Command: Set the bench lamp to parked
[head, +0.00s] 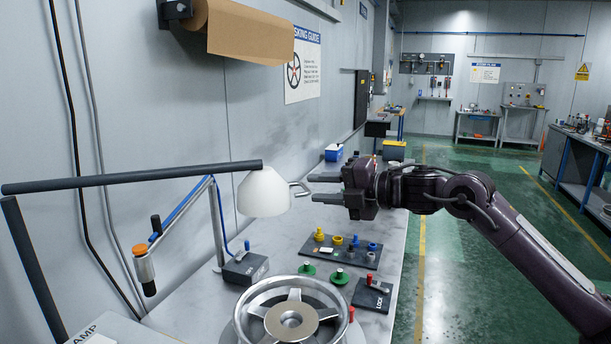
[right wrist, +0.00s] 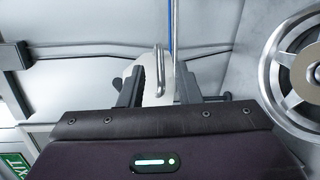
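The bench lamp has a white bell-shaped shade (head: 263,193) hanging at the end of a long dark grey arm (head: 130,178). A sign partly cut off at the lower left reads "AMP" (head: 90,336). A metal loop handle (head: 299,189) sticks out from the right side of the shade. My right gripper (head: 312,187) is open beside the handle. In the right wrist view, the loop handle (right wrist: 161,75) stands between the two open fingers (right wrist: 160,88), with the white shade behind it. I cannot tell whether a finger touches it. My left gripper is not in view.
A spoked wheel (head: 290,315) lies at the bench front. Near it are a dark tray (head: 345,253) with coloured parts, a LOCK box (head: 372,295) and green-based pins (head: 339,277). A metal post (head: 218,225) and hanging orange-topped tool (head: 144,265) stand left. Open floor lies right.

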